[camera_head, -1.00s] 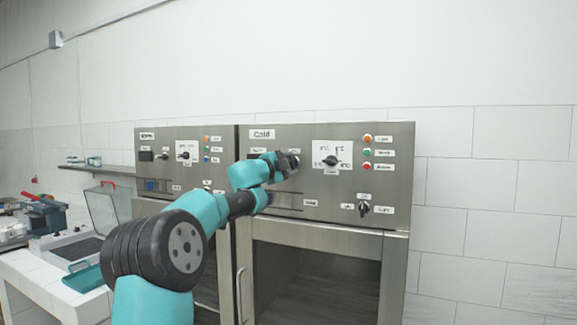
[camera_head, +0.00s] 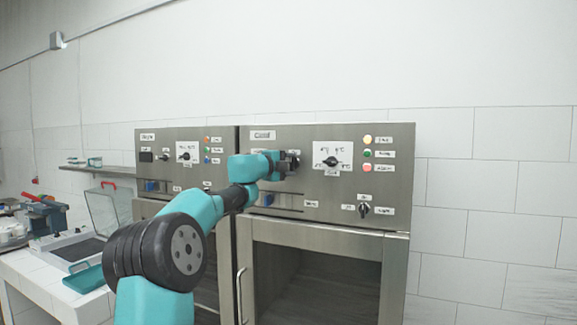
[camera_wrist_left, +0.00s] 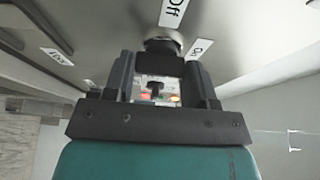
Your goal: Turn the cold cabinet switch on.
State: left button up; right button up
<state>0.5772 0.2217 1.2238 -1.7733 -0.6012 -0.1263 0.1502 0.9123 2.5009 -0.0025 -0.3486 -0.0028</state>
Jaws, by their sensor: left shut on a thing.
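The cold cabinet (camera_head: 300,133) carries a "Cold" label on its steel panel. My left gripper (camera_head: 293,161) is at the left part of that panel, in front of the cold cabinet switch, which it mostly hides in the head view. In the left wrist view the dark switch knob (camera_wrist_left: 162,46) is at the tips of my left gripper (camera_wrist_left: 163,68), which is shut on it. An "Off" label (camera_wrist_left: 174,12) and an "On" label (camera_wrist_left: 199,49) are beside the knob. My right gripper is not in view.
A temperature dial (camera_head: 331,162) and a column of lamps (camera_head: 367,153) are right of the switch; the lamps look bright. A lower knob (camera_head: 364,209) sits at the panel's right. A second cabinet (camera_head: 185,130) stands at the left. A white counter (camera_head: 45,285) holds equipment.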

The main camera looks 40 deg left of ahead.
pick_arm(q)
jog(key=o, duration=0.9)
jog(key=shift+o, duration=0.2)
jog(key=s, duration=1.7)
jog(key=shift+s, duration=0.2)
jog(key=shift+a, duration=0.1)
